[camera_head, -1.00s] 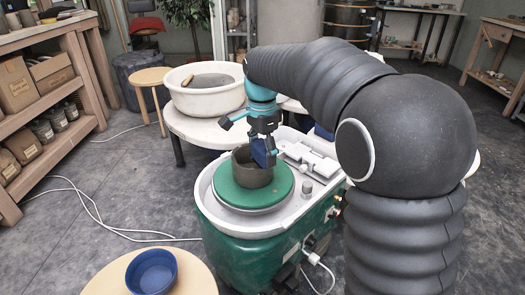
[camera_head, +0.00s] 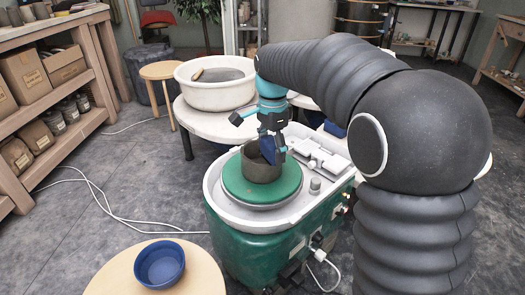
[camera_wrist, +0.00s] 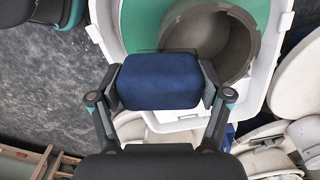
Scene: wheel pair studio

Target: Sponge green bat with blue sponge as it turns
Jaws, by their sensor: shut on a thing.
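The green bat (camera_head: 236,184) is a round disc on the pottery wheel, with a grey-brown clay cylinder (camera_head: 259,168) standing on it. The bat also shows in the wrist view (camera_wrist: 142,22), with the open clay cylinder (camera_wrist: 243,45) at its right. My gripper (camera_head: 272,133) is shut on the blue sponge (camera_head: 268,150) and holds it at the cylinder's rim, on the right side in the head view. In the wrist view the sponge (camera_wrist: 160,81) sits between both fingers and overlaps the cylinder's edge. I cannot tell whether it touches the clay. Whether the bat is turning cannot be told.
A white splash pan (camera_head: 214,197) surrounds the bat on the green wheel body (camera_head: 250,245). A blue bowl (camera_head: 160,265) stands on a round stool in front. A white basin (camera_head: 214,92) stands on a table behind. Shelves (camera_head: 50,50) line the left.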

